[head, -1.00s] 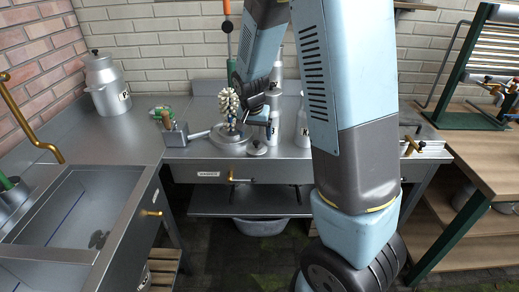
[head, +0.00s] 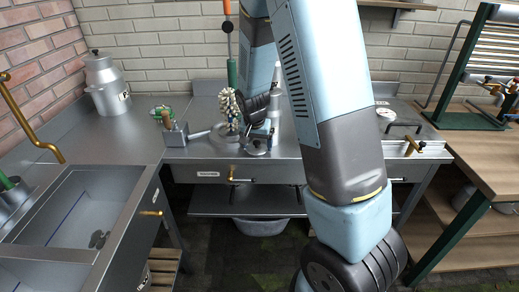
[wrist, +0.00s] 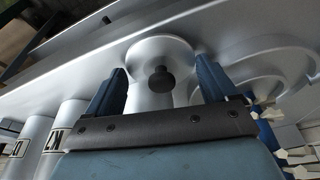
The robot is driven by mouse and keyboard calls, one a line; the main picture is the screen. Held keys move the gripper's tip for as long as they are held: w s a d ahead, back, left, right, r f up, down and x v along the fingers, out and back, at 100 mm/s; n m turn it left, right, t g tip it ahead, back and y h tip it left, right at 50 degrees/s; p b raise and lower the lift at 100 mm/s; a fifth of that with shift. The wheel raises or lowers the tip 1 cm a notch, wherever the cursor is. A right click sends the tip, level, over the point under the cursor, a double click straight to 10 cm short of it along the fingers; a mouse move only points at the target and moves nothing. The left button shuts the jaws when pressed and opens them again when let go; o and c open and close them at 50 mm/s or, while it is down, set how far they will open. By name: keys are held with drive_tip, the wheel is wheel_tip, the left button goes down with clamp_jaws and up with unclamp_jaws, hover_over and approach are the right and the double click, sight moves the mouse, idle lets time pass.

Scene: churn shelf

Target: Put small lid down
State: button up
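The small lid (head: 256,147) is a round grey metal disc with a dark knob. It lies on the steel counter near the front edge. In the wrist view the lid (wrist: 145,48) sits between and ahead of my blue fingertips, with its knob pointing toward the camera. My gripper (wrist: 161,68) is open, its two fingers spread well apart with clear space on both sides of the knob; neither finger visibly touches it.
A round metal plate (head: 222,141) and a knobbly cream brush (head: 229,106) stand close left of the lid. Pale labelled cylinders (wrist: 30,140) stand beside my gripper in the wrist view. A tall can (head: 106,85) is back left. The left counter is mostly clear.

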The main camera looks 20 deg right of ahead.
drive_tip(key=c, duration=0.7)
